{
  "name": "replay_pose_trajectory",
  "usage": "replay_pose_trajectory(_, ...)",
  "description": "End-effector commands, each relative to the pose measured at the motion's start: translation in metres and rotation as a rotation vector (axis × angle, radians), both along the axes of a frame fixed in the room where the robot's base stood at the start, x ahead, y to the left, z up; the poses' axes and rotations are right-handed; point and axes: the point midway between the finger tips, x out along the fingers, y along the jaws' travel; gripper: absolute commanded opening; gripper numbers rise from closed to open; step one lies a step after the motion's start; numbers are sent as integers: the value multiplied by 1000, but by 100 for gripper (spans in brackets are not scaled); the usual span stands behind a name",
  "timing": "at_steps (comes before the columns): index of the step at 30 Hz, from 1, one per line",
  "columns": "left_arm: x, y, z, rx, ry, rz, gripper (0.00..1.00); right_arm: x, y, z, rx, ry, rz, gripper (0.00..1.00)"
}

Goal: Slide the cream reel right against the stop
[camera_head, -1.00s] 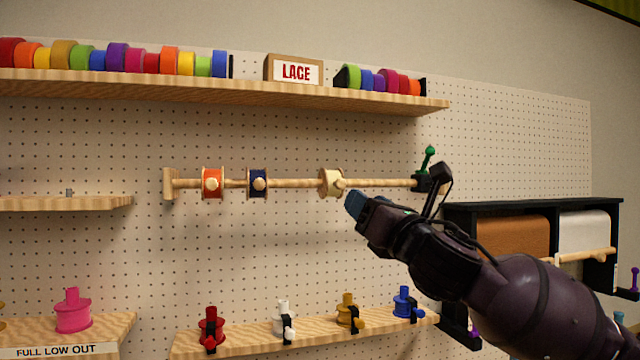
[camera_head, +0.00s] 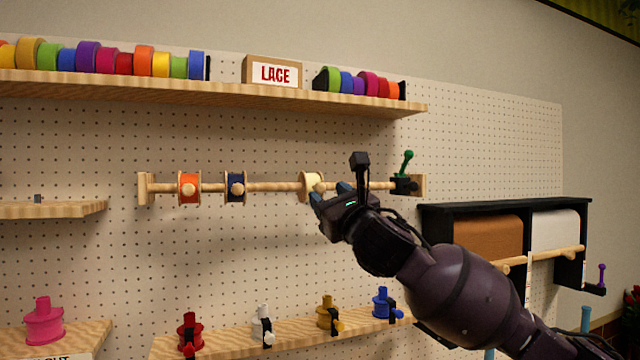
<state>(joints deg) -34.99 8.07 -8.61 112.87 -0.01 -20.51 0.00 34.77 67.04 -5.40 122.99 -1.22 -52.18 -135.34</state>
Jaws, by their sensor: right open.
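The cream reel (camera_head: 311,181) sits on a wooden rod (camera_head: 273,187) fixed to the pegboard, right of an orange reel (camera_head: 188,188) and a navy reel (camera_head: 235,187). The dark stop (camera_head: 405,185) with a green lever (camera_head: 406,162) is at the rod's right end. Bare rod shows between the cream reel and the stop, partly hidden by my gripper. My right gripper (camera_head: 330,196) is open just right of and below the cream reel, its blue-tipped fingers near the reel's knob. I cannot tell whether they touch. My left gripper is not in view.
A shelf (camera_head: 220,92) with coloured rolls and a LACE sign (camera_head: 273,73) runs above the rod. A lower shelf (camera_head: 290,335) holds several small spools. A black paper-roll rack (camera_head: 430,245) stands at right, behind my arm.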

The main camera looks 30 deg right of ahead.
Motion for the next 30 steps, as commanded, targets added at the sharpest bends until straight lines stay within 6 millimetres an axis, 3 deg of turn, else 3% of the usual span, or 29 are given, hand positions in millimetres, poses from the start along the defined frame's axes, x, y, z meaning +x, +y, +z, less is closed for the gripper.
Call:
replay_pose_trajectory(9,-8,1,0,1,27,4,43,35,-4,14,0,0,0,49)
replay_pose_trajectory(21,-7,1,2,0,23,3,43,40,-4,15,-1,-1,1,49)
replay_pose_trajectory(30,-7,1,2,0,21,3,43,40,-4,15,0,0,1,3)
